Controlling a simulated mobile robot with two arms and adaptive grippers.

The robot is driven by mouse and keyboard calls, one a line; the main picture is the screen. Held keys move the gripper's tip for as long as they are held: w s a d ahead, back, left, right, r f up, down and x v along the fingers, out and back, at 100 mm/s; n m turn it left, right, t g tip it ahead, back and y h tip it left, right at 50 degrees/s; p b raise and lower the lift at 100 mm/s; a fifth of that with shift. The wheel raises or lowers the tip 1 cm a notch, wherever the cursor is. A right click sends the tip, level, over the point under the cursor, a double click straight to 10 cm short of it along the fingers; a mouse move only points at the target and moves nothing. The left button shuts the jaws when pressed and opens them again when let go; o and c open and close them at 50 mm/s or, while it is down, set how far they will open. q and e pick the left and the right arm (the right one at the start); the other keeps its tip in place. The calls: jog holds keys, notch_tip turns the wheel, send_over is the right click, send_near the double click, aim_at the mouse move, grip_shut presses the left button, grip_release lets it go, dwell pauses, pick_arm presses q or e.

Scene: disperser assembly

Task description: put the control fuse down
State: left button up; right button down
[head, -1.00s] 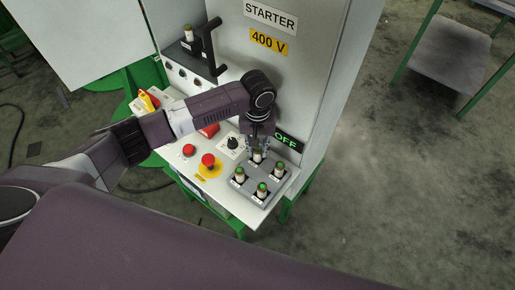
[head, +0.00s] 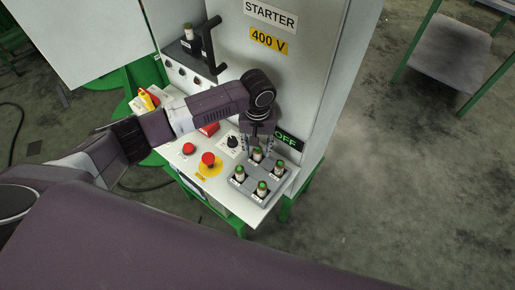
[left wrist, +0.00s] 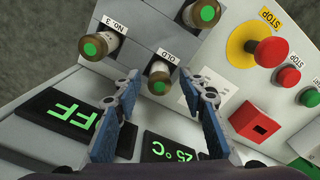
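A grey tray (head: 250,188) on the panel's sloping desk holds several green-topped fuses. The fuse at its back corner (head: 257,154) stands upright in its slot, next to a label reading OLD. It also shows in the left wrist view (left wrist: 159,78), between and beyond the fingertips. My left gripper (head: 258,147) is above this fuse, open, with its blue-padded fingers apart on both sides (left wrist: 158,82) and a gap to the fuse. My right gripper is in no view.
Another fuse (head: 188,32) stands on the dark holder beside a black handle (head: 209,45) on the STARTER cabinet (head: 320,60). Red buttons (head: 208,159) and a black knob (head: 232,142) sit left of the tray. An OFF display (head: 289,141) is close behind the gripper.

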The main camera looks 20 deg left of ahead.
pick_arm(q)
notch_tip(320, 180, up, 12)
jog(key=shift+f, duration=0.15)
dwell(0.7)
